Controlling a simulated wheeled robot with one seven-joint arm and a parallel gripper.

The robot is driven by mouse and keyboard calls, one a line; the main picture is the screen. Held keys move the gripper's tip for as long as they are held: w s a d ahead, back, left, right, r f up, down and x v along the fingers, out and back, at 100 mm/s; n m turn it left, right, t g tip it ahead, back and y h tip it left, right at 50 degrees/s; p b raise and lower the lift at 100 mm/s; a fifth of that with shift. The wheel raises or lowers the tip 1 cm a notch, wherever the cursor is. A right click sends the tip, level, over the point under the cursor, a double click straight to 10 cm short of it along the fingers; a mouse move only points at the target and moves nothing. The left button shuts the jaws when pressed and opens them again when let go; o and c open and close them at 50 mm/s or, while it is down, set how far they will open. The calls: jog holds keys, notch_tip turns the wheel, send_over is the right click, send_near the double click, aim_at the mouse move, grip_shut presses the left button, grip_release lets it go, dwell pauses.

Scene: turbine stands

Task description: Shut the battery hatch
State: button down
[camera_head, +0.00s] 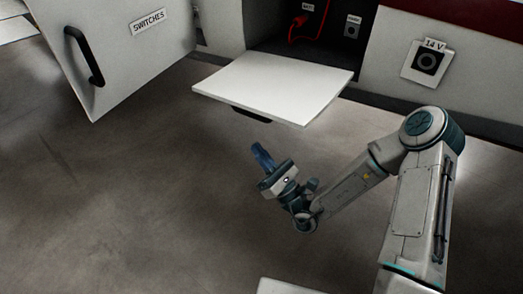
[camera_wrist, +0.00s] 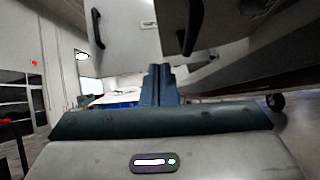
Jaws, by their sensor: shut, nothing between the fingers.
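The battery hatch is a white flap (camera_head: 275,88) that hangs open, roughly level, below a dark compartment (camera_head: 325,40) in the head view. A dark handle (camera_head: 252,115) shows under its front edge. In the wrist view a dark handle (camera_wrist: 193,25) on a pale panel is above and just right of the fingers; I take it to be the hatch's. My gripper (camera_head: 262,156) is shut and empty, in front of and below the hatch, apart from it. Its closed blue fingers show in the wrist view (camera_wrist: 159,84).
A door marked SWITCHES (camera_head: 125,50) stands open at the left, with a black handle (camera_head: 84,56). A red cable (camera_head: 297,27) is inside the compartment. A socket marked 14 V (camera_head: 428,62) is on the right wall. The floor left of my gripper is clear.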

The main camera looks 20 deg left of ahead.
jog(key=w+a+r+p, duration=0.1)
jog(key=w+a+r, duration=0.2)
jog(key=a+r, duration=0.2)
notch_tip(320, 180, up, 3)
jog(key=shift+f, duration=0.1)
jog(key=shift+a+r, duration=0.1)
jog(key=shift+r, duration=0.1)
